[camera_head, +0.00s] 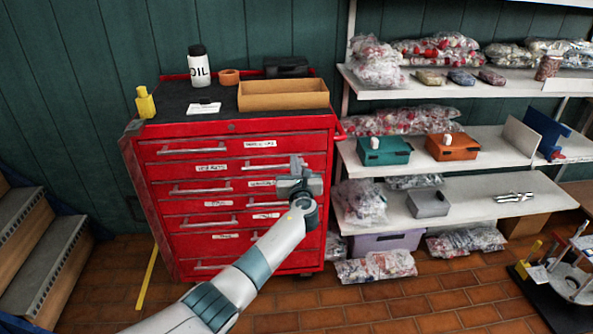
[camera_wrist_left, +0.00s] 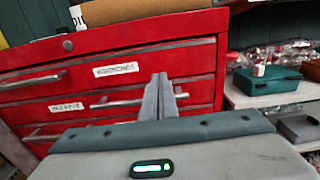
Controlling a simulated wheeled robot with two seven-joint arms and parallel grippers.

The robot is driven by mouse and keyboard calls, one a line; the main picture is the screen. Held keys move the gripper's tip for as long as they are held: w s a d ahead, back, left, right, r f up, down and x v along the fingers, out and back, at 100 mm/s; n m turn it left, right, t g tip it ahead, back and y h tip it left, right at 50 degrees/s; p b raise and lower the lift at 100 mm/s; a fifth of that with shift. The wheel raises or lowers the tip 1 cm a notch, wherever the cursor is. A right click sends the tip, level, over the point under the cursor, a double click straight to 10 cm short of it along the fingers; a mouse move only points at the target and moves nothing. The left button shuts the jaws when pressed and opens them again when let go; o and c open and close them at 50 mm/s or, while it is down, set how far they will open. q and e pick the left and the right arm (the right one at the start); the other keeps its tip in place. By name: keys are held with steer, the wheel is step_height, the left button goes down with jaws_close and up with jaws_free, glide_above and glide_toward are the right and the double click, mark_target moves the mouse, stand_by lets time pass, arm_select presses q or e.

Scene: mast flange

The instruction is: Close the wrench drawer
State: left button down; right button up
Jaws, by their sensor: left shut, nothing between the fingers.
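The red tool cabinet (camera_head: 236,205) has several drawers with bar handles and small white labels. All the drawer fronts look about flush; none clearly stands out. My left gripper (camera_head: 298,165) is shut and empty, in front of the upper right part of the cabinet, near the right end of a drawer handle. In the left wrist view its fingers (camera_wrist_left: 160,92) are together and point at the red drawer fronts (camera_wrist_left: 190,60). I cannot tell whether they touch. My right gripper is not in view.
An oil bottle (camera_head: 198,68), a yellow bottle (camera_head: 145,103) and an open cardboard box (camera_head: 283,97) stand on the cabinet. White shelves (camera_head: 480,188) with bags and bins are close on its right. Steps (camera_head: 30,250) are at the left. The brick floor in front looks clear.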

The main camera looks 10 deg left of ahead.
arm_select(q)
steer(key=shift+v, duration=2.6)
steer(key=s+f+n+g+h, duration=0.15)
steer(key=s+f+n, duration=0.25)
steer(key=s+f, duration=0.6)
steer(key=s+f+n+g+h, duration=0.1)
steer(key=s+f+n+g, duration=0.3)
steer(key=f, duration=1.1)
steer(key=s+f+n+g+h, duration=0.2)
steer(key=s+f+n, duration=0.3)
steer(key=s+f, duration=0.55)
steer(key=s+a+f+n+g, duration=0.1)
steer(key=s+f+n, duration=0.4)
steer(key=s, duration=0.6)
steer(key=s+a+f+n+g+h, duration=0.1)
steer(key=s+f+n, duration=0.5)
steer(key=s, duration=0.5)
steer(key=s+a+f+n+g+h, duration=0.1)
steer(key=s+a+f+n, duration=0.1)
steer(key=s+f+n, duration=0.4)
steer(key=s+f, duration=0.2)
steer(key=s, duration=0.3)
steer(key=shift+s+f, duration=0.25)
steer(key=shift+g, duration=0.25)
